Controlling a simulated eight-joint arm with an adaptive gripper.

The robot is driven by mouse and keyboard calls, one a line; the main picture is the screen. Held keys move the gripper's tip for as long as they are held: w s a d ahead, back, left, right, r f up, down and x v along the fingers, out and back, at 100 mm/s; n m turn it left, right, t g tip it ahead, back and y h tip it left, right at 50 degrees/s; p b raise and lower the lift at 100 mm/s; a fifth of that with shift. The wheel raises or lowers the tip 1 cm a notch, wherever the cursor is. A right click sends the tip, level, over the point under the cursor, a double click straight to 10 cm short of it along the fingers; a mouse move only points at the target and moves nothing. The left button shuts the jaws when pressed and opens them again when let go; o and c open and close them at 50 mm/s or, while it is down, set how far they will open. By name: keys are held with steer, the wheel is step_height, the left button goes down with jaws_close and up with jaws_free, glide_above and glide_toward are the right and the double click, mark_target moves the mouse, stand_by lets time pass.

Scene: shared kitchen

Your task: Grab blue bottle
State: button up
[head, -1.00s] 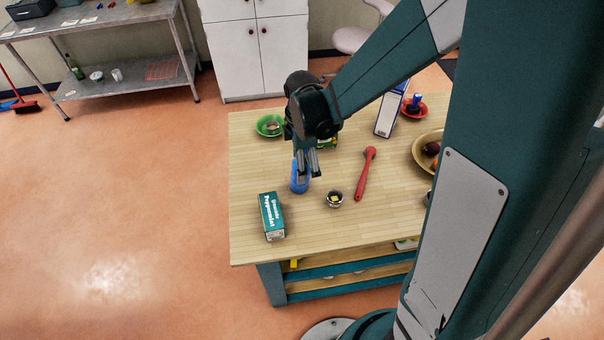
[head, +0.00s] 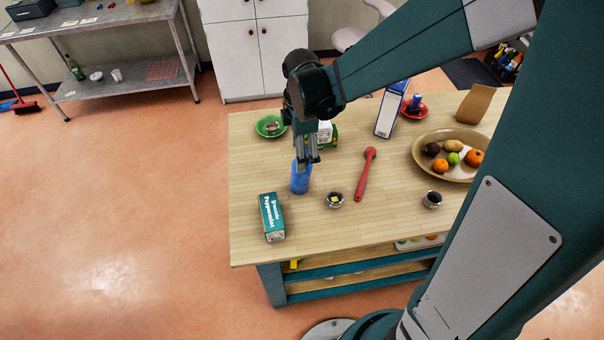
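The blue bottle (head: 300,182) stands upright on the wooden table, left of the middle, in the head view. My gripper (head: 307,161) points down right above it, with its fingertips at the height of the bottle's top in the picture. The fingers look close together, and they partly cover the bottle's upper end. I cannot tell whether they touch the bottle or are in front of it, nor how far apart they are.
A red ladle (head: 366,175) lies to the right. Behind are a green plate (head: 262,130) and a blue-white carton (head: 386,115). A fruit platter (head: 420,158) is right.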

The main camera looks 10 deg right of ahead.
stand_by(0.3)
steer(key=shift+s+m+t, duration=0.6)
steer(key=shift+w+f+b, duration=0.15)
steer(key=shift+f+b, duration=0.15)
steer(key=shift+f, duration=1.05)
steer(key=shift+f, duration=0.1)
step_height(320, 180, down, 4)
steer(key=shift+a+f, duration=0.1)
steer(key=shift+o, duration=0.4)
steer(key=shift+f, duration=0.3)
